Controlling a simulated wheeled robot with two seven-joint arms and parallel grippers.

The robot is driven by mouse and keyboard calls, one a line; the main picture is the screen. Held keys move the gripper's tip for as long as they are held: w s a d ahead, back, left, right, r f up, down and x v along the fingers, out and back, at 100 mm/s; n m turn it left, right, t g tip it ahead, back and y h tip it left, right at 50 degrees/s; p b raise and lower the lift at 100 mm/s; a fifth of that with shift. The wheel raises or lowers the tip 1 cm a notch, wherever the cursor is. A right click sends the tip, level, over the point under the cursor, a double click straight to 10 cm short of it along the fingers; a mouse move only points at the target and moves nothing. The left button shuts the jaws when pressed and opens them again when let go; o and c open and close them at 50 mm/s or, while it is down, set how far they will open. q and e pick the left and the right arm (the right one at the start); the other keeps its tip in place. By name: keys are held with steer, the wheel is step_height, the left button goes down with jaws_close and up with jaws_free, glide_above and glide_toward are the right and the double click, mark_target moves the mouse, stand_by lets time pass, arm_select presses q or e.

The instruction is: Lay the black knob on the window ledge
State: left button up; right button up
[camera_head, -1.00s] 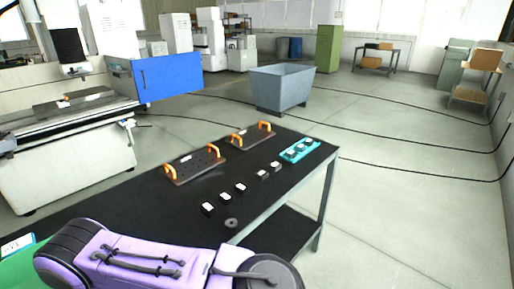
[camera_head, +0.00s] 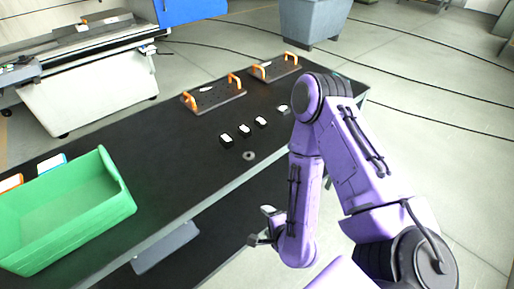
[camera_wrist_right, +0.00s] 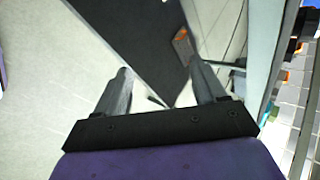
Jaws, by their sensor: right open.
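My right gripper (camera_head: 259,226) is low in front of the table edge in the head view, left of my purple forearm. In the right wrist view its two fingers (camera_wrist_right: 160,70) are apart with nothing held between them; a dark panel and pale floor lie beyond. My left gripper is out of view.
A green crate (camera_head: 80,235) stands at the table's left end, beside small orange-marked and blue-marked items. Two dark plates with orange handles (camera_head: 215,98) lie along the back edge. A grey-blue bin (camera_head: 312,20) stands on the floor behind.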

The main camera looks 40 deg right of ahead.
steer(key=w+r+m+t, duration=0.2)
steer(key=w+r+m, duration=0.25)
steer(key=m, duration=0.25)
steer(key=m+t+h, duration=0.3)
steer(key=m, duration=0.7)
glide_toward(250, 157)
steer(key=shift+m, duration=0.4)
steer(key=p+x, duration=0.3)
steer(key=x, duration=0.7)
steer(key=shift+w+p, duration=0.4)
steer(key=shift+w+f, duration=0.1)
steer(key=shift+f, duration=0.1)
steer(key=c, duration=1.1)
steer(key=shift+r, duration=0.1)
